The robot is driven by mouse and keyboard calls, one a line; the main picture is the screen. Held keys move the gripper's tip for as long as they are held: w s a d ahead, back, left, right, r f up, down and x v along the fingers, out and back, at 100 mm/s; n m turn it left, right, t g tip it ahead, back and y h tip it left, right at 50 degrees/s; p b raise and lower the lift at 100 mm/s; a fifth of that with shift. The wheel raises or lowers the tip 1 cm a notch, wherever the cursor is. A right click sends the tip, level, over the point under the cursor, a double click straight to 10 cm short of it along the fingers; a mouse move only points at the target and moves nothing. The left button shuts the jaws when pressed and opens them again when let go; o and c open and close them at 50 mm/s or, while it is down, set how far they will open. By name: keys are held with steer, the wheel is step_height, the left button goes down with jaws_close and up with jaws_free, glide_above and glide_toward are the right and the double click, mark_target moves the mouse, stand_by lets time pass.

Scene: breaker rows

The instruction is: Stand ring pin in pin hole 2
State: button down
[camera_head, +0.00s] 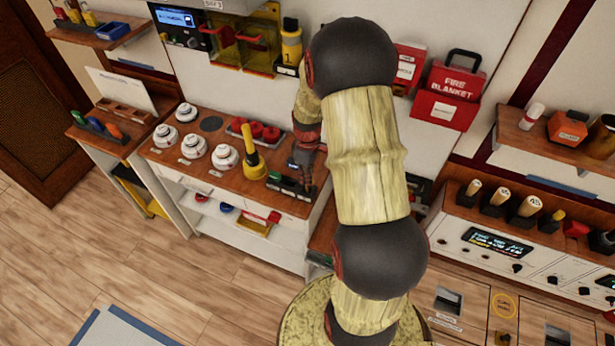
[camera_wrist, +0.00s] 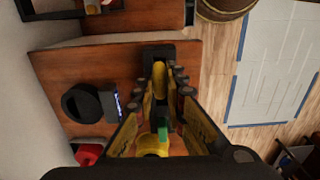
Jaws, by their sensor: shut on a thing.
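My gripper (camera_head: 306,172) is low over the right end of the wooden bench, at a black pin block (camera_head: 288,188). In the wrist view its fingers (camera_wrist: 160,88) are closed on a slim yellow piece, which looks like the ring pin (camera_wrist: 159,72). The black block (camera_wrist: 158,50) lies directly beneath and beyond the fingertips. A green piece (camera_wrist: 163,130) stands nearer the palm, in line with the held pin. The fingers hide the pin's lower end and the holes. I cannot tell whether the pin is inside a hole, or which hole is number 2.
A small device with a lit display (camera_wrist: 112,102) and a round black part (camera_wrist: 82,103) lie beside the gripper. The bench's front edge is close.

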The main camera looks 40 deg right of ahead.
steer(key=shift+f+b, duration=0.3)
steer(key=shift+f, duration=0.35)
steer(key=c, duration=1.8)
jaws_free()
steer(key=shift+o, duration=0.2)
step_height(320, 180, up, 12)
